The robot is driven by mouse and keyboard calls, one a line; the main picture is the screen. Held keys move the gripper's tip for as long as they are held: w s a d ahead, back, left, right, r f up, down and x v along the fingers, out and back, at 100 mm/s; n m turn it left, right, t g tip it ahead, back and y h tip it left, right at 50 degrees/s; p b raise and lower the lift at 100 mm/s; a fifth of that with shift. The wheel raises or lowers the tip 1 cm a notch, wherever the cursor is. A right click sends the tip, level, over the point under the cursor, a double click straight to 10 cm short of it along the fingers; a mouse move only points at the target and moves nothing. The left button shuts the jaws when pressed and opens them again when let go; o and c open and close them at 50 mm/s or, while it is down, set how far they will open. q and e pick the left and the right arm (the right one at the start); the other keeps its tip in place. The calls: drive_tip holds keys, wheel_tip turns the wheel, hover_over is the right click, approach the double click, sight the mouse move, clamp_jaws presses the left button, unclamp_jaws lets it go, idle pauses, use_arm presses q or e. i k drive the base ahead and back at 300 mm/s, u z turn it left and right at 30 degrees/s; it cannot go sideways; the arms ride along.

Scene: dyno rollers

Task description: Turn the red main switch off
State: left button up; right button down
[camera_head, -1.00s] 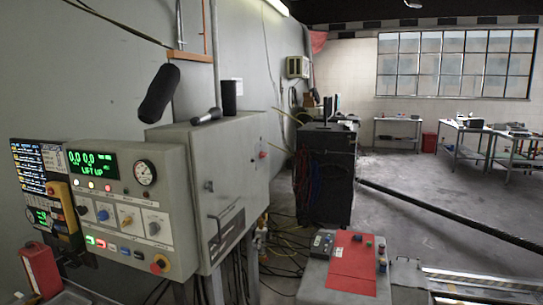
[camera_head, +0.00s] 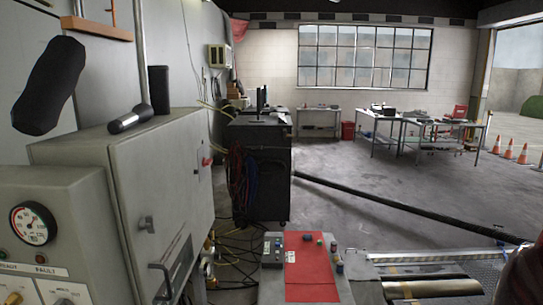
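A small red switch handle (camera_head: 207,161) sticks out from the right part of the grey wall cabinet (camera_head: 155,170) in the head view. It is seen nearly edge-on, so its position is hard to tell. The cabinet's front has a small latch (camera_head: 146,223) and a bar handle (camera_head: 165,280). Neither of my grippers is in view, and nothing is seen touching the red handle.
A control panel with a round gauge (camera_head: 33,224) is cut off at the left. A pedestal with a red top plate (camera_head: 308,268) stands front centre, with floor rollers (camera_head: 430,289) to its right. Cables (camera_head: 232,240) lie beside the cabinet. A dark cart (camera_head: 258,165) stands behind.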

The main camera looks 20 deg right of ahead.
sight(206, 162)
drive_tip(key=z, duration=0.15)
drive_tip(key=i, duration=0.3)
drive_tip(key=z, duration=0.05)
drive_tip(key=k, duration=0.6)
drive_tip(key=z, duration=0.7)
drive_tip(key=i, duration=0.6)
drive_tip(key=z, duration=0.95)
drive_tip(key=i, duration=1.3)
drive_tip(key=u, duration=0.9)
drive_tip(key=i, duration=0.8)
drive_tip(key=u, duration=0.8)
